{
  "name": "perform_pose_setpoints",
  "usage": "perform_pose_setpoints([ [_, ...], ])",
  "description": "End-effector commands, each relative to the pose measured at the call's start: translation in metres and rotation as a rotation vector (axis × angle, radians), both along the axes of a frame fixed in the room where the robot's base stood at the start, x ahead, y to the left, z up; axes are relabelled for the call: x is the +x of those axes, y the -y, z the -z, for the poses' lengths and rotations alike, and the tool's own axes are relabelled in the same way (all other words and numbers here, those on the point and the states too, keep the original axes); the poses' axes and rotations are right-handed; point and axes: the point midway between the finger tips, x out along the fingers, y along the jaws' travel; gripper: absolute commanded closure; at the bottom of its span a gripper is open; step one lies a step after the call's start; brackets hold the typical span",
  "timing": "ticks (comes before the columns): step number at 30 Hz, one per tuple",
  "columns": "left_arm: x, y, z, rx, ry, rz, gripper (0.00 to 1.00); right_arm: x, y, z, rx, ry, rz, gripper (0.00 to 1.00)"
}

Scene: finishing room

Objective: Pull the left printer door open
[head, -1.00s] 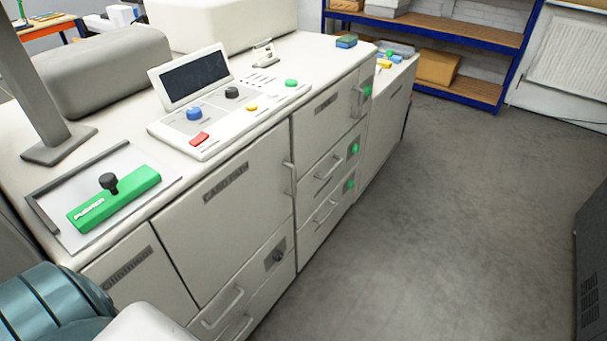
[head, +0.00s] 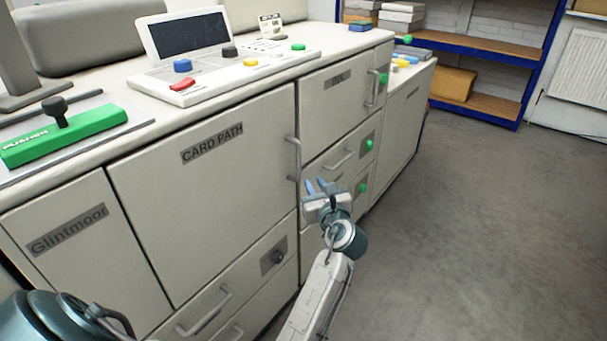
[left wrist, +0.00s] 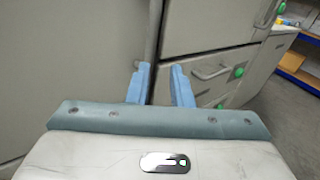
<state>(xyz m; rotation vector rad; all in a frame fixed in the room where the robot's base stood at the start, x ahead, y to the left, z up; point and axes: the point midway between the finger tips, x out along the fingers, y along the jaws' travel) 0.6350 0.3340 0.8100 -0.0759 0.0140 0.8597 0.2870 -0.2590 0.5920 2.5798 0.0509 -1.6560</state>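The left printer door is a large off-white panel (head: 215,195) labelled CARD PATH, flush with the cabinet front. Its vertical bar handle (head: 297,160) is at the door's right edge; the handle (left wrist: 153,35) also shows in the left wrist view, just beyond the fingertips. My left gripper (head: 316,186) is just right of the handle's lower end in the head view. In the left wrist view its two blue fingers (left wrist: 159,68) are apart with nothing held between them. I cannot tell whether either finger touches the handle. My right gripper is not in view.
Drawers with bar handles and green knobs (head: 363,187) are right of the door. A lower drawer (head: 225,295) sits below it. A control panel (head: 215,65) and a green pusher (head: 65,135) are on top. The grey floor (head: 480,220) to the right is clear.

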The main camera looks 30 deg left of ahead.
Motion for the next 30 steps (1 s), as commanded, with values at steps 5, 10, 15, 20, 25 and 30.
perform_pose_setpoints([
  [5,-0.007,-0.008,-0.022,0.069,-0.012,-0.045,0.8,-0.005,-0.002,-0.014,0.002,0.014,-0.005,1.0],
  [10,0.005,-0.024,-0.025,0.075,-0.013,-0.047,0.8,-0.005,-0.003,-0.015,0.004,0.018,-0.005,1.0],
  [15,0.025,-0.051,-0.025,0.075,-0.015,-0.047,0.8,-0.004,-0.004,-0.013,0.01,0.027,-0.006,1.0],
  [20,0.043,-0.073,-0.024,0.074,-0.015,-0.046,0.8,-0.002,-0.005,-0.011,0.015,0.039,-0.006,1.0],
  [25,0.054,-0.086,-0.023,0.071,-0.014,-0.044,0.8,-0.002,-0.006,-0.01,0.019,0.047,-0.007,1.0],
  [30,0.058,-0.091,-0.023,0.069,-0.015,-0.044,0.8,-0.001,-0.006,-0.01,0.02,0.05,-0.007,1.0],
])
